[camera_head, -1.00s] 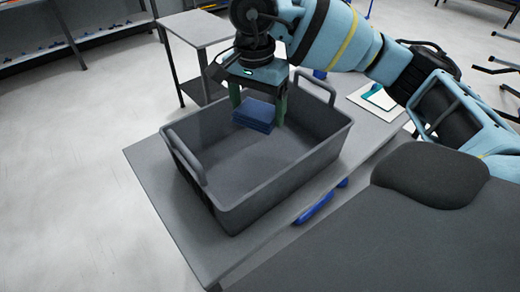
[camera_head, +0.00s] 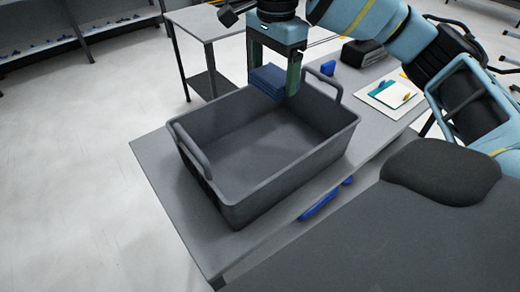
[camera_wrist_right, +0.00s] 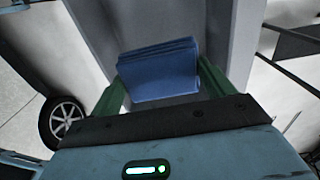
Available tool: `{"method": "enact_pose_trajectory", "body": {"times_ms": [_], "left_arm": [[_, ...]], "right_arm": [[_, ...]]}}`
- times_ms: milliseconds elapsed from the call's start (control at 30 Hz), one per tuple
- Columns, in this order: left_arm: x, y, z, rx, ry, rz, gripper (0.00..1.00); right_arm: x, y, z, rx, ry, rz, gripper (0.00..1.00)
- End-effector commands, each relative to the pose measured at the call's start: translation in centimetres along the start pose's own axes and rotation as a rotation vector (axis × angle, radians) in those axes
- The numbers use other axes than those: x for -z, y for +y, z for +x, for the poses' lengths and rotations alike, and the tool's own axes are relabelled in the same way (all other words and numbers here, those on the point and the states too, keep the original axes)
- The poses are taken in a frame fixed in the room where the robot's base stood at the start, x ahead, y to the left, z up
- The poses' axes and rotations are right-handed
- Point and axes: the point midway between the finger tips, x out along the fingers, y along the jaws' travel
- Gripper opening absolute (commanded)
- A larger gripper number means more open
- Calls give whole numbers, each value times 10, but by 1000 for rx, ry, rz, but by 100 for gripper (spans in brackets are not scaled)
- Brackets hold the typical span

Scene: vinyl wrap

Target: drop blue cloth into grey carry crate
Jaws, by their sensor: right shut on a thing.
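The blue cloth (camera_head: 266,82), a folded stack, is held between the green fingers of my right gripper (camera_head: 273,84). In the head view it shows at the far rim of the crate, and its height above that rim is hard to tell. In the right wrist view the cloth (camera_wrist_right: 159,72) sits between both fingers (camera_wrist_right: 163,88), with grey crate surface behind it. The grey carry crate (camera_head: 285,187) stands on the table, with a raised handle at each end. Its visible floor is empty. My left gripper is not in view.
The crate fills much of the grey table (camera_head: 172,187). A blue-handled item (camera_head: 322,204) lies by its near side. A white pad with a teal item (camera_head: 392,94) and a dark box (camera_head: 361,52) lie to the right. A small side table (camera_head: 207,24) stands behind.

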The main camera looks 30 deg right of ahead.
Motion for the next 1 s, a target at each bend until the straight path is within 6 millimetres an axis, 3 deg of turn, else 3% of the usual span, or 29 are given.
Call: {"method": "enact_pose_trajectory", "body": {"times_ms": [33,200,567,600,733,1000], "left_arm": [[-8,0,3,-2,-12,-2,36],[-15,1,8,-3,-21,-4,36],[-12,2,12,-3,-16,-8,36],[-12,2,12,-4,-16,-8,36],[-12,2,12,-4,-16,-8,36],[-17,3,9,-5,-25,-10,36]], "right_arm": [[0,0,12,-6,0,0,59],[0,0,28,-5,0,1,59],[0,0,31,2,0,0,59],[0,0,31,2,0,0,82],[0,0,31,2,0,0,99],[0,0,29,2,0,0,100]]}}
